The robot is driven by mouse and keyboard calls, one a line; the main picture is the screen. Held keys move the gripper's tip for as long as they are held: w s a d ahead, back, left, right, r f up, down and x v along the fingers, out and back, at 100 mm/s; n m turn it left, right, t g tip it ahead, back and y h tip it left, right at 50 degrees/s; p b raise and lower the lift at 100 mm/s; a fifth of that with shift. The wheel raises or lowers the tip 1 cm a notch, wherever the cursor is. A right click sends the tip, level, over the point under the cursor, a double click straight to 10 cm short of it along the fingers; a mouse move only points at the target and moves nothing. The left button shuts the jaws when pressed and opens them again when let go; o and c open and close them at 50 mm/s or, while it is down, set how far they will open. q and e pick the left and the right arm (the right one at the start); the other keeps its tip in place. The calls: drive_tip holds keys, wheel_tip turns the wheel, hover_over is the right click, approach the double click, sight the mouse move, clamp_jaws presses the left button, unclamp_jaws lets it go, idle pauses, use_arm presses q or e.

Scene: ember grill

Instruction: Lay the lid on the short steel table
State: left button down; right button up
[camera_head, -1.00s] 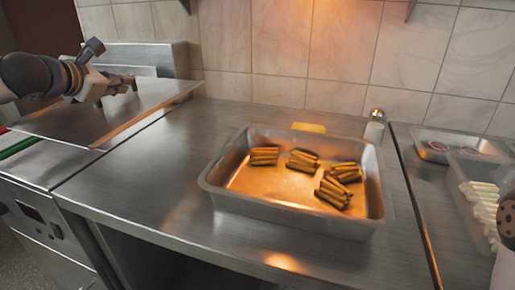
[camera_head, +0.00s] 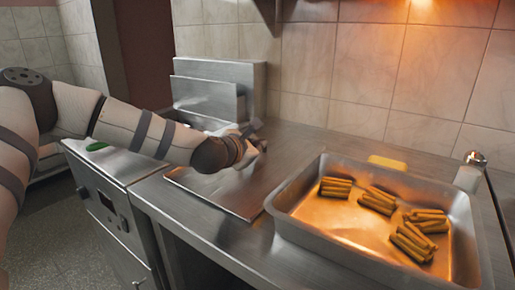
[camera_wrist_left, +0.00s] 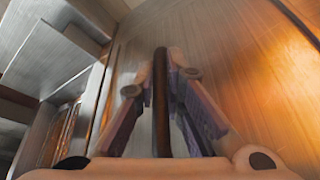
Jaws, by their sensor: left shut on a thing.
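The lid (camera_head: 224,192) is a flat steel plate with a dark bar handle (camera_wrist_left: 161,105). In the head view it lies level over the left part of the short steel table (camera_head: 308,138), left of the tray; I cannot tell if it touches the tabletop. My left gripper (camera_head: 255,143) is shut on the handle, and in the left wrist view its two fingers (camera_wrist_left: 160,88) stand on either side of it. My forearm hides part of the lid. My right gripper is out of view.
A deep steel tray (camera_head: 345,252) with several bundles of fries (camera_head: 378,200) stands right of the lid. A shaker (camera_head: 469,172) stands behind it. A fryer (camera_head: 112,207) with upright steel panels adjoins on the left. A tiled wall (camera_head: 350,75) closes the back.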

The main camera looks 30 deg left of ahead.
use_arm(q)
drive_tip(key=shift+f, duration=0.1)
drive_tip(key=shift+f, duration=0.25)
drive_tip(key=c, duration=1.7)
unclamp_jaws()
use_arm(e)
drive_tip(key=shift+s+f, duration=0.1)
use_arm(q)
drive_tip(key=shift+s+r, duration=0.3)
drive_tip(key=shift+r, duration=0.15)
drive_tip(key=v, duration=0.2)
drive_tip(key=p+v, duration=0.1)
drive_tip(key=v, duration=0.3)
drive_tip(key=shift+w+r+p, duration=0.15)
drive_tip(key=shift+r+p, duration=0.15)
drive_tip(key=shift+p, duration=0.1)
drive_tip(key=shift+f+v, duration=0.2)
drive_tip(key=shift+v, duration=0.7)
drive_tip(key=shift+f+v, duration=0.15)
drive_tip(key=shift+v, duration=0.75)
drive_tip(key=shift+f+v, duration=0.2)
drive_tip(key=shift+v, duration=0.7)
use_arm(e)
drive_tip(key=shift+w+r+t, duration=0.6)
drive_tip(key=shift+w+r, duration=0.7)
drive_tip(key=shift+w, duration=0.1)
